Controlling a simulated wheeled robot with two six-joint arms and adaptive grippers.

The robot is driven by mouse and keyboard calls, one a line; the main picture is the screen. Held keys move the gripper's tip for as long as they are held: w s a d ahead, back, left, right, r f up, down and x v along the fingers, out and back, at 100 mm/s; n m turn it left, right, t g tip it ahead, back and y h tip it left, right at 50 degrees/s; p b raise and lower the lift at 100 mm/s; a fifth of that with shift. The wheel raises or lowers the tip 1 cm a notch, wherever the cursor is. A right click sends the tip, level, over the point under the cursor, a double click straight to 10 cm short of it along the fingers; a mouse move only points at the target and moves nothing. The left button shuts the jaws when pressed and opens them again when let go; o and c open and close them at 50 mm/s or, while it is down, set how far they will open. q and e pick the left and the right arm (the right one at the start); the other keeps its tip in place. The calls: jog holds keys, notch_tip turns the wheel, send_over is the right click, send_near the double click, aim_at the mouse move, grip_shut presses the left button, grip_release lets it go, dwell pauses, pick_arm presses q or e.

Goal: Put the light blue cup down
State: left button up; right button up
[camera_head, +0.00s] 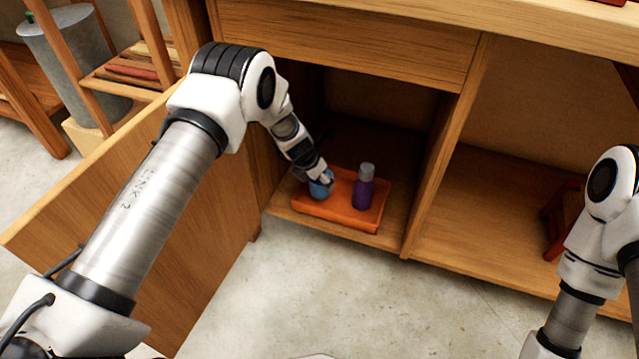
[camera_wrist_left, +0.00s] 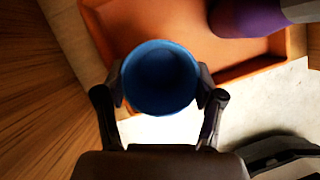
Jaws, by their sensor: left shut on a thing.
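The light blue cup (camera_head: 320,187) is at the left part of an orange tray (camera_head: 345,218) inside the open cabinet. My left gripper (camera_head: 323,176) is shut on it from above. In the left wrist view the cup (camera_wrist_left: 160,80) shows its round open mouth, with a finger of my left gripper (camera_wrist_left: 160,90) on each side. I cannot tell whether the cup's base touches the tray. My right arm shows at the right edge of the head view, but its gripper is out of view.
A purple bottle (camera_head: 364,188) with a grey cap stands on the tray, right of the cup. The cabinet's open door (camera_head: 150,230) is at the left and a divider (camera_head: 445,150) at the right. A red wooden object (camera_head: 562,220) sits in the right compartment.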

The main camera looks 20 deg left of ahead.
pick_arm(q)
notch_tip(320, 180, down, 4)
jog(key=b, duration=0.2)
jog(key=shift+b, duration=0.4)
jog(key=shift+r, duration=0.25)
jog(key=shift+c, duration=0.6)
jog(key=shift+f, duration=0.25)
jog(key=o, duration=1.3)
jog(key=shift+c, duration=0.2)
jog(key=shift+r, duration=0.1)
